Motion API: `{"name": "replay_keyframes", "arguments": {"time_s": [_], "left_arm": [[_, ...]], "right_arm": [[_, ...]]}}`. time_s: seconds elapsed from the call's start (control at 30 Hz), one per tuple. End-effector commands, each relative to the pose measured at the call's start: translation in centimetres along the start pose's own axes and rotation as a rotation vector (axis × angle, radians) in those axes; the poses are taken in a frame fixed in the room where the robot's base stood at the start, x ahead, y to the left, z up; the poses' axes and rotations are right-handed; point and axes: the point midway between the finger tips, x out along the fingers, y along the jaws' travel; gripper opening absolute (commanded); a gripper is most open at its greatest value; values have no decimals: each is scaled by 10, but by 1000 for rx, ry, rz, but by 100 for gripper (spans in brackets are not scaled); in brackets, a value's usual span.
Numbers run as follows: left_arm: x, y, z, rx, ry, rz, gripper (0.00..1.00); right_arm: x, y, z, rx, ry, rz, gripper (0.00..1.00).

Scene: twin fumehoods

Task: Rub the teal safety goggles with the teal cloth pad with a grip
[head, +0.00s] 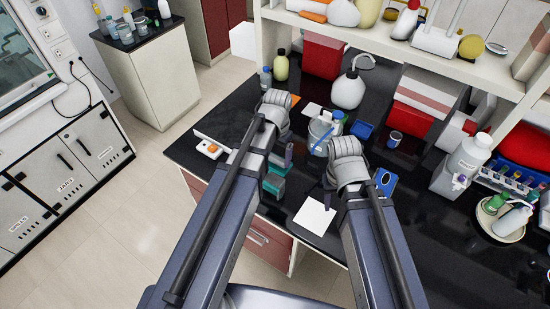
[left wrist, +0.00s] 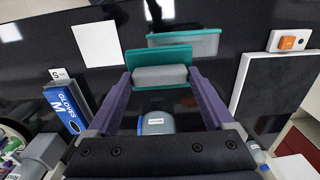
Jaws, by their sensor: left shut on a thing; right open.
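The teal cloth pad with a grip (left wrist: 158,56) is a flat teal plate with a grey block behind it. My left gripper (left wrist: 160,80) is shut on the grey block, with one purple finger on each side. The teal safety goggles (left wrist: 200,46) lie on the black bench just beyond the pad. The pad's edge overlaps them in the left wrist view, and I cannot tell whether they touch. In the head view, the left gripper (head: 287,153) hangs over the bench, partly hidden by its arm, near the teal pieces. My right gripper (head: 328,195) is open, low near the white sheet.
A white sheet (head: 314,217) lies near the bench front. A blue gloves box (head: 386,181) stands right of the right wrist. A white item with an orange part (head: 209,148) lies at the left edge. Bottles, a beaker (head: 322,128) and a blue container (head: 362,130) crowd the back.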

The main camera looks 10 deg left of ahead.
Motion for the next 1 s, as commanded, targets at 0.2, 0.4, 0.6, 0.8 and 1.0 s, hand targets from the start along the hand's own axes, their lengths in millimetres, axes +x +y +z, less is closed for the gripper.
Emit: {"name": "replay_keyframes", "arguments": {"time_s": [0.2, 0.4, 0.6, 0.8, 1.0], "left_arm": [[3, 0, 0, 0, 0, 0, 42], [10, 2, -1, -1, 0, 0, 42], [14, 2, -1, -1, 0, 0, 42], [29, 1, -1, -1, 0, 0, 42], [47, 0, 0, 1, 0, 0, 42]], "right_arm": [[3, 0, 0, 1, 0, 0, 50], [10, -1, 0, 7, -1, -2, 50], [13, -2, -1, 7, -1, -2, 50], [29, -3, -2, 8, 0, -2, 50], [47, -5, -3, 6, 0, -1, 50]]}}
